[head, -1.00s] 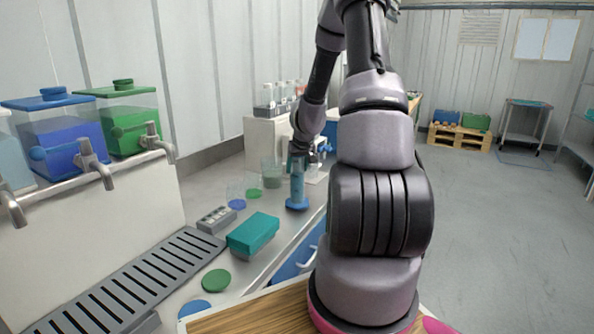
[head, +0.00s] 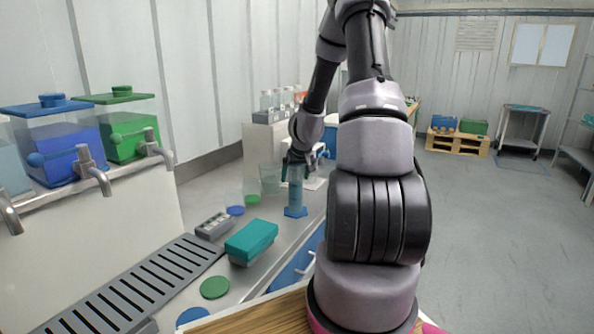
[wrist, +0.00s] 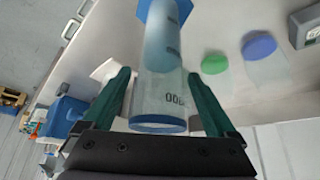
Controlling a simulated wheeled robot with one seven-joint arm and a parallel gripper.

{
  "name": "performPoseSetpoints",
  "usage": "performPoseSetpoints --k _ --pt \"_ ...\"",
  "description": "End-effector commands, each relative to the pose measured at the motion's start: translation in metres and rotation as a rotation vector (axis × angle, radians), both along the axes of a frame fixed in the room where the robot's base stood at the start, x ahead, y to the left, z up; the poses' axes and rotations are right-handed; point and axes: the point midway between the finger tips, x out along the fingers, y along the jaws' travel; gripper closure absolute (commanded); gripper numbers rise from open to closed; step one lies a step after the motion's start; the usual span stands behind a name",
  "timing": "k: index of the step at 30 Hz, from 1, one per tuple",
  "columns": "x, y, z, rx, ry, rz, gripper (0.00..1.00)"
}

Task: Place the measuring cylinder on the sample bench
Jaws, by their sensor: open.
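The measuring cylinder (head: 295,192) is a clear, slim tube with a blue six-sided base and blue liquid. It stands upright on the grey sample bench (head: 268,229), near the bench's right edge. In the wrist view the cylinder (wrist: 163,75) points toward me with its blue rim nearest. My gripper (head: 297,160) is around the cylinder's upper part. In the wrist view the green fingers of my gripper (wrist: 164,100) are open, one on each side of the cylinder, with gaps showing beside it.
A teal box (head: 251,240) and a grey block (head: 214,226) stand nearer. Tanks with taps line the left. Open floor lies right.

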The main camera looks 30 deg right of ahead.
Motion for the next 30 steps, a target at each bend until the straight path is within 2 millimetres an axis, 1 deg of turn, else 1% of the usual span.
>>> performPoseSetpoints --k 5,12,16,21,27,29,30 --pt "-0.010 0.002 0.020 -0.005 -0.003 0.003 0.08" --pt "-0.032 0.008 0.061 -0.005 -0.003 0.005 0.08" --pt "-0.043 0.010 0.080 -0.004 -0.003 0.005 0.08" --pt "-0.052 0.011 0.094 -0.004 -0.002 0.004 0.08" --pt "-0.058 0.013 0.105 0.001 -0.003 0.003 0.08" --pt "-0.059 0.018 0.113 0.011 -0.012 0.003 0.08" --pt "-0.061 0.024 0.121 0.023 -0.022 0.006 0.08"
